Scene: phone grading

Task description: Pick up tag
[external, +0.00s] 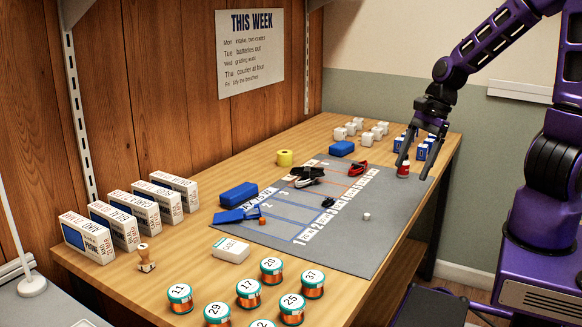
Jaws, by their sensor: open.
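No item is plainly readable as the tag, and I cannot tell which thing it is. Small candidates on the grey mat (345,250) are a white cube (366,216) towards its right side and an orange cube (262,221) at its left. My gripper (413,170) is open, pointing down over the table's right rear. A small red-and-white can (403,170) stands by its left fingertip; I cannot tell whether they touch or whether the can is between the fingers.
Blue-and-white small boxes (421,151) stand behind my gripper. Green-lidded jars (248,293) and a white box (231,249) are in front. The mat's right front is clear.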

